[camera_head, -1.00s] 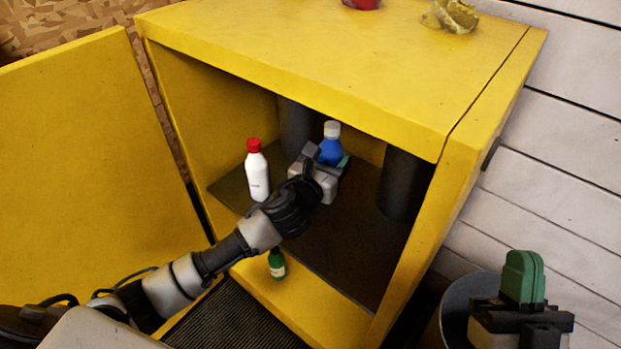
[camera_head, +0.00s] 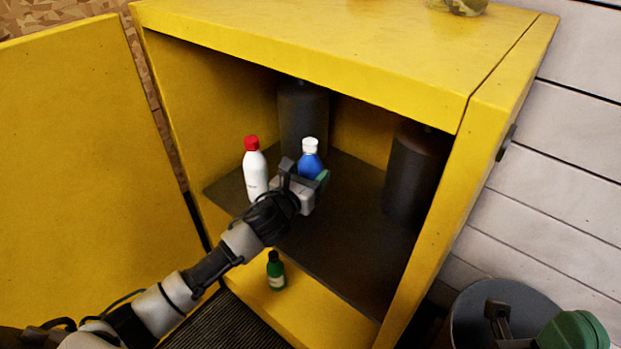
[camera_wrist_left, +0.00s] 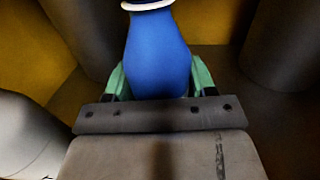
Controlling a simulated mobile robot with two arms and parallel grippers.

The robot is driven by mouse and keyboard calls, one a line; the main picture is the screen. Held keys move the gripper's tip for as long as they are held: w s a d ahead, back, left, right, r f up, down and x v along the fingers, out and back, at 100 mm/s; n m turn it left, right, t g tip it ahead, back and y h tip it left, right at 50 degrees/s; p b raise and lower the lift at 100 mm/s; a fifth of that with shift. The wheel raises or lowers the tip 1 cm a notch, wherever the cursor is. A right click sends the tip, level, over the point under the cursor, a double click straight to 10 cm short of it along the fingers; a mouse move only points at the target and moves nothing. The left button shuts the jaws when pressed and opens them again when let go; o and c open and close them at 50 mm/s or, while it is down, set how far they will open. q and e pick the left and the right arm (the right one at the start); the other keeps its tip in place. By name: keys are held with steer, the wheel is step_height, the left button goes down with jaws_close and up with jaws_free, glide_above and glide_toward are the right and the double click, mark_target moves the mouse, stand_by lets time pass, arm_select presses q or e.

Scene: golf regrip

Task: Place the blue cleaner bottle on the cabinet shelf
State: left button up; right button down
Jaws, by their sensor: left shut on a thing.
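The blue cleaner bottle (camera_head: 310,161) with a white cap is upright inside the yellow cabinet (camera_head: 320,45), over the dark shelf (camera_head: 345,240). It also shows in the left wrist view (camera_wrist_left: 157,55) between green fingers. My left gripper (camera_head: 305,180) is shut on the bottle; its body hides the bottle's base, so I cannot tell whether it touches the shelf.
A white bottle with a red cap (camera_head: 254,172) stands left of the blue one. Two dark cylinders (camera_head: 303,120) (camera_head: 412,175) stand behind and to the right. A small green bottle (camera_head: 276,271) is on the lower ledge. The open door (camera_head: 95,180) is at left.

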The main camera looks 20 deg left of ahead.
arm_select(q)
steer(key=shift+f, duration=0.1)
steer(key=o, duration=0.9)
steer(key=shift+o, duration=0.2)
